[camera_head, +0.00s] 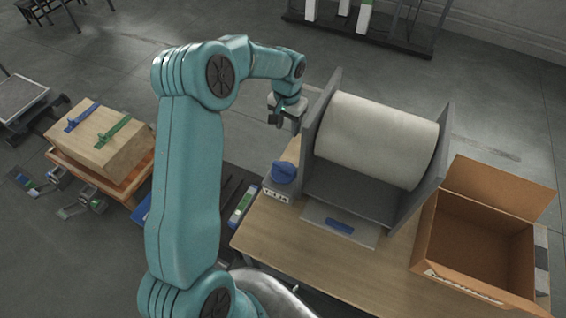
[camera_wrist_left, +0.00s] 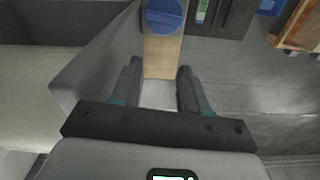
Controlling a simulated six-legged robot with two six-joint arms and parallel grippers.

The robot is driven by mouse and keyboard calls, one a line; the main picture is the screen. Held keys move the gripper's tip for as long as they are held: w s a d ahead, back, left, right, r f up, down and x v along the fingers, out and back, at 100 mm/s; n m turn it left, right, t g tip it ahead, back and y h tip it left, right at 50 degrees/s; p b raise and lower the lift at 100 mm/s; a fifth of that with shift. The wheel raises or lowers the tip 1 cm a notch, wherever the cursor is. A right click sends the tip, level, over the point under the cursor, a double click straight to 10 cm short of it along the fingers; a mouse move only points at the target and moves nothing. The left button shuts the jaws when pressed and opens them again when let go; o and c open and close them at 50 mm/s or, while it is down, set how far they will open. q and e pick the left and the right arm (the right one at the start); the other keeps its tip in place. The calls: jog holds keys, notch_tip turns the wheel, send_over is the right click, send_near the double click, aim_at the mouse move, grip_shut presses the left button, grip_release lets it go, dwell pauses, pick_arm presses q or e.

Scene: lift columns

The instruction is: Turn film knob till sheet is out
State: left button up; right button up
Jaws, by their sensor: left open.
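A large off-white film roll (camera_head: 376,138) sits between two grey side plates of a holder (camera_head: 352,188) on the wooden table. A blue film knob (camera_head: 284,173) stands on a small light base left of the holder; it also shows at the top of the left wrist view (camera_wrist_left: 164,14). A pale flat sheet (camera_head: 314,214) with a blue strip lies at the front of the holder. My left gripper (camera_head: 286,116) is open and empty beside the holder's left plate, behind the knob and apart from it. My right gripper is not in view.
An open cardboard box (camera_head: 475,240) stands at the table's right. A green-and-white item (camera_head: 241,206) lies by the table's left edge. A cardboard box with blue and green clips (camera_head: 100,140) sits on a wooden pallet at the left. The table front (camera_head: 300,255) is clear.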

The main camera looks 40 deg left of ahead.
pick_arm(q)
jog(key=shift+r, duration=0.3)
notch_tip(320, 180, up, 16)
jog(key=b, duration=0.2)
jog(key=shift+s+r, duration=0.2)
jog(key=shift+s, duration=0.15)
jog(key=shift+d, duration=0.1)
